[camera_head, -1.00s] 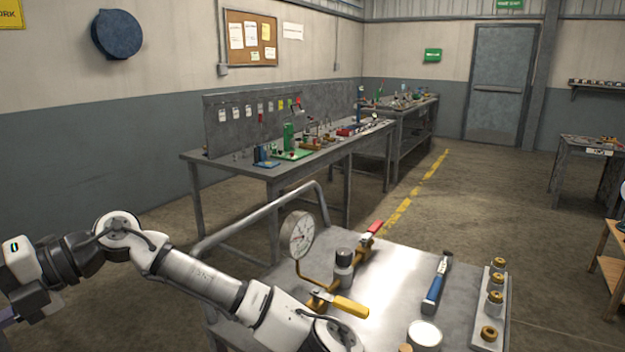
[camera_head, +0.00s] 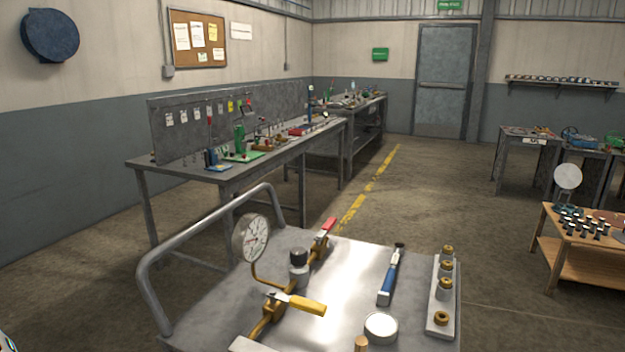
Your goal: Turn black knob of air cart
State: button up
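The air cart (camera_head: 215,320) stands in the foreground, with a metal top and a bent tube handle (camera_head: 200,222) on its left side. The black knob (camera_head: 299,256) sits upright on a grey cylindrical body on the brass piping (camera_head: 272,312). A round white dial gauge (camera_head: 251,238) is to its left. A yellow lever (camera_head: 307,305) lies nearer the camera, and a red lever (camera_head: 326,227) lies beyond the knob. My gripper is not in view; only a sliver of white, probably my arm, shows at the lower left corner.
On the cart top are a blue-handled tool (camera_head: 389,280), a round pale-topped item (camera_head: 381,326) and a strip with brass fittings (camera_head: 440,295). A long workbench (camera_head: 240,175) stands behind. A wooden table (camera_head: 575,240) is at right. Open floor lies between.

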aim_at(298, 254)
jog(key=l+u, duration=0.25)
jog(key=l, duration=0.15)
jog(key=k+l+u, duration=0.25)
jog(key=l+u, duration=0.25)
jog(key=l, duration=0.25)
